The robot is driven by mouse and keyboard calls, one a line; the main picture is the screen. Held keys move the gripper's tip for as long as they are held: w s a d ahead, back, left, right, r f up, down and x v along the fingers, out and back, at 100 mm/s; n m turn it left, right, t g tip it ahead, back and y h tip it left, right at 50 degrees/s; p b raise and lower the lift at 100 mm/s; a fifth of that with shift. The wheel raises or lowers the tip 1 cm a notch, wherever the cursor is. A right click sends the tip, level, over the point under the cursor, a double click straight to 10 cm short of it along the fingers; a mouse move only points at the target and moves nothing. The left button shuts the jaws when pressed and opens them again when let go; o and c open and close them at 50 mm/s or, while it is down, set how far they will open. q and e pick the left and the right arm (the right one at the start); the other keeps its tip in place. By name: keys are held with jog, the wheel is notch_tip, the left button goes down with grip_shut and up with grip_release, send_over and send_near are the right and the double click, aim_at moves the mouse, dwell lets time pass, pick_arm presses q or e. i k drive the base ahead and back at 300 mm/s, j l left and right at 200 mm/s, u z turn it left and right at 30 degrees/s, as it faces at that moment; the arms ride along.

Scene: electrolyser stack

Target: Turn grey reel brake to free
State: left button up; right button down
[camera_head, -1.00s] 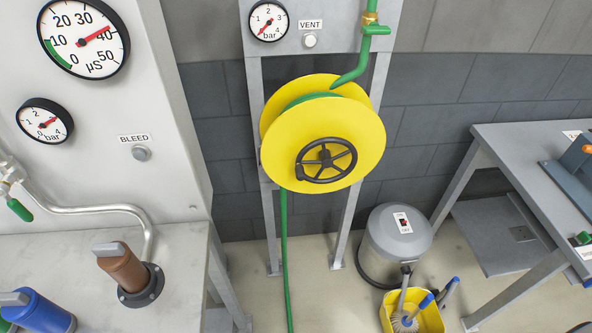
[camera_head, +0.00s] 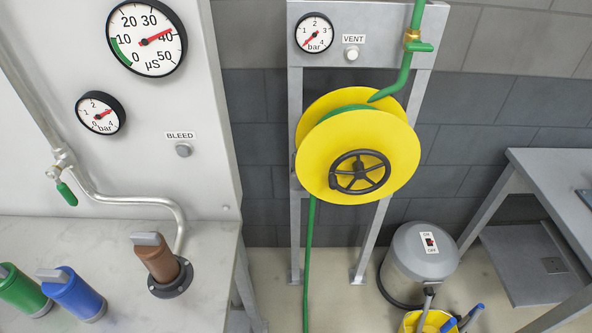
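The yellow reel (camera_head: 330,145) hangs on a grey metal frame in the middle of the view, with green hose wound between its two discs. A dark grey spoked handwheel (camera_head: 360,172) sits on the reel's front face. It has a small knob at its lower left. No lever or label marked as a brake can be made out on the reel, so the brake's setting cannot be told. Green hose (camera_head: 310,265) hangs from the reel towards the floor. Neither of my grippers is in view.
A pale bench (camera_head: 120,262) with green, blue and brown handled fittings stands at left. A grey canister (camera_head: 420,255) and a yellow bucket (camera_head: 425,322) stand on the floor right of the reel. A grey table (camera_head: 560,180) is at far right. Floor before the reel is clear.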

aim_at(294, 175)
jog(key=i+l+z, duration=0.15)
jog(key=l, duration=0.2)
jog(key=i+l+z, duration=0.15)
jog(key=l, duration=0.2)
jog(key=i+l+z, duration=0.15)
jog(key=i+l, duration=0.05)
jog(key=l, duration=0.1)
